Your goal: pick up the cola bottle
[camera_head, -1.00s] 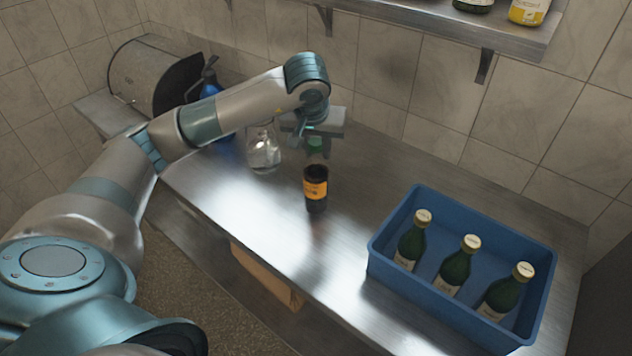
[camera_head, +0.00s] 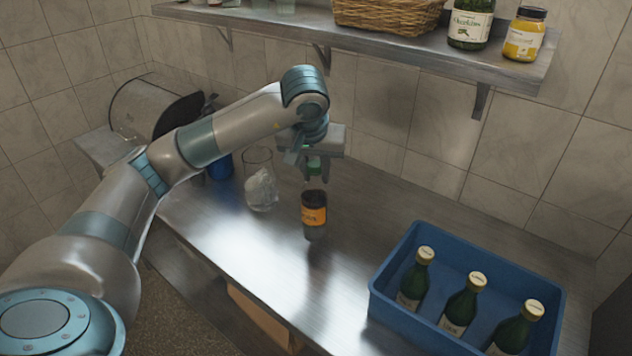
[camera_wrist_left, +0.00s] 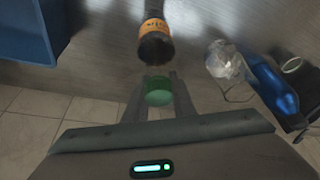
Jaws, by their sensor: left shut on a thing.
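The cola bottle (camera_head: 314,216) is dark with an orange label and stays upright over the steel counter. My left gripper (camera_head: 314,168) comes down on it from above and is shut on its top, around the green cap. In the left wrist view the green cap (camera_wrist_left: 158,92) sits between the two fingers, with the dark bottle body (camera_wrist_left: 156,48) beyond it. I cannot tell clearly whether its base touches the counter or is slightly above it. My right gripper is not in view.
A clear glass (camera_head: 261,182) stands left of the bottle, with a blue object (camera_head: 219,166) behind it. A blue crate (camera_head: 385,312) with green bottles is at the right. A wall shelf (camera_head: 400,48) holds a basket and jars. The counter between bottle and crate is clear.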

